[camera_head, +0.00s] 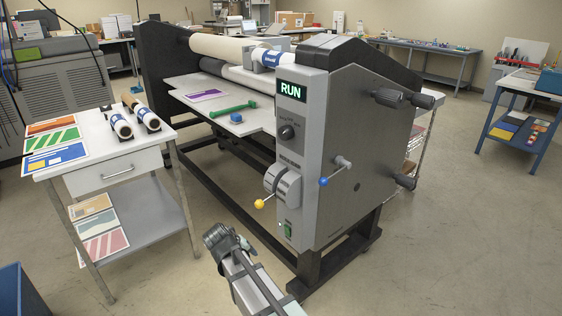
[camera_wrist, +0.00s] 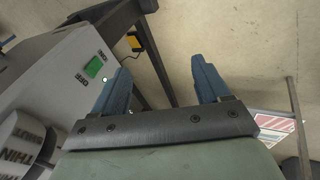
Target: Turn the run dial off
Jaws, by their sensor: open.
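The run dial (camera_head: 286,132) is a small dark round knob on the grey end panel of the laminator (camera_head: 312,120), below a display (camera_head: 292,90) with RUN lit in green. Its pointer setting is too small to read. My gripper (camera_head: 218,236) is low in front of the machine, below and left of the dial, apart from the panel. In the wrist view my gripper (camera_wrist: 162,78) shows two blue fingers spread apart with nothing between them. The dial does not show in the wrist view. A green switch (camera_wrist: 94,67) on the panel does, left of the fingers.
A crank with a blue knob (camera_head: 323,182) juts out at right. A side table (camera_head: 110,160) stands left.

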